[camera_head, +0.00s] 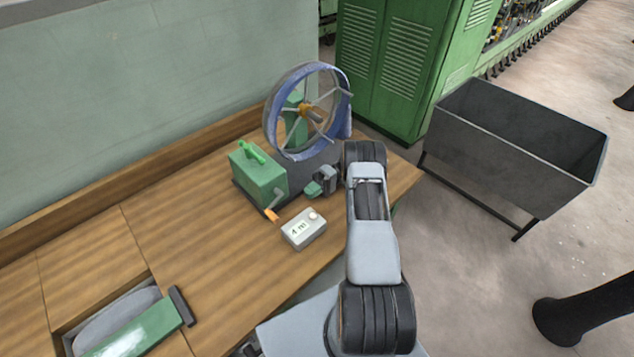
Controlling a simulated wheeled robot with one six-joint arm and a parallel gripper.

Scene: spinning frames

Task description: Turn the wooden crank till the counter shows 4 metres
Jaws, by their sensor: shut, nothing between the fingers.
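The crank's small orange-brown wooden handle (271,215) is at the end of a short grey arm on the front of a green box (262,178). The handle points down toward the tabletop. The counter (304,229) is a pale box with a knob, lying on the bench just right of the handle. Its small display appears to read 4 m. My gripper (312,189) is shut and empty, above and right of the crank handle and apart from it. A blue-rimmed spoked wheel (308,112) stands upright behind the box.
The wooden bench (215,255) is clear to the left of the counter. A green-and-grey tool (135,325) lies in a recess at the lower left. A dark metal bin (510,150) stands on the floor at right, and a green cabinet (400,60) is behind.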

